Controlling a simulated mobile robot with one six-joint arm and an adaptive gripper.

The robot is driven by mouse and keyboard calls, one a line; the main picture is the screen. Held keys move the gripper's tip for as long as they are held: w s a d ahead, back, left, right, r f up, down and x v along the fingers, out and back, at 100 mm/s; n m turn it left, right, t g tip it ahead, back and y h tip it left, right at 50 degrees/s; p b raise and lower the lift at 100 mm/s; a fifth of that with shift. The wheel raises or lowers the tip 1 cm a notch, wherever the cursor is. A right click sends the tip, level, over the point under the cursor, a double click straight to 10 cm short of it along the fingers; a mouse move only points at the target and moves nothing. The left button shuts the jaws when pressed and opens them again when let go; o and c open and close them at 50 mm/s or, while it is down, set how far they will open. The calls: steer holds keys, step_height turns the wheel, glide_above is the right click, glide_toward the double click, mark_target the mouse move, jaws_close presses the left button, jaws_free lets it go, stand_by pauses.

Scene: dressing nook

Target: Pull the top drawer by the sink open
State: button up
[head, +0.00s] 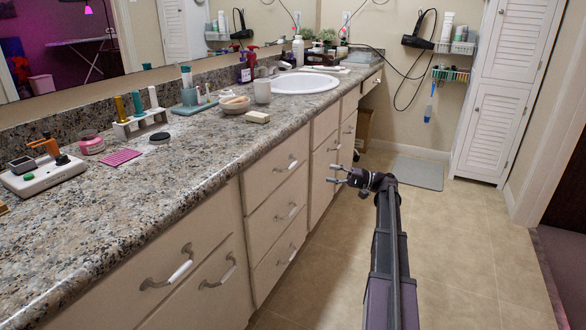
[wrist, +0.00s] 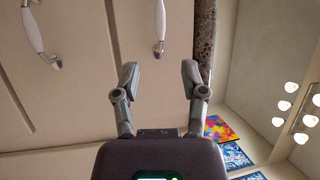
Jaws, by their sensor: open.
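The cream cabinet under the counter has a stack of three drawers left of the sink (head: 304,84). The top drawer of that stack (head: 267,178) looks closed, with a pale curved handle (head: 287,164). My gripper (head: 335,174) is open and empty, out in front of the cabinet fronts beyond that stack. In the wrist view, the open fingers (wrist: 159,70) point at a cream front. A white handle with metal ends (wrist: 160,25) lies ahead, between the fingertips in the picture, apart from them. Another handle (wrist: 34,28) is at the left. I cannot tell which drawer these handles belong to.
The speckled granite counter (head: 175,160) overhangs the fronts; its edge also shows in the wrist view (wrist: 204,40). Bottles, a bowl (head: 235,105) and a cup (head: 262,91) stand on it. The tiled floor (head: 450,240) is clear to the right, with a grey mat (head: 418,172) farther back.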

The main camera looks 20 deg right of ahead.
mark_target(292, 164)
steer(key=p+x, duration=0.2)
steer(key=x, duration=1.1)
steer(key=shift+w+a+r, duration=0.15)
steer(key=shift+a+r, duration=0.05)
steer(key=shift+a, duration=0.15)
steer(key=shift+c, duration=0.2)
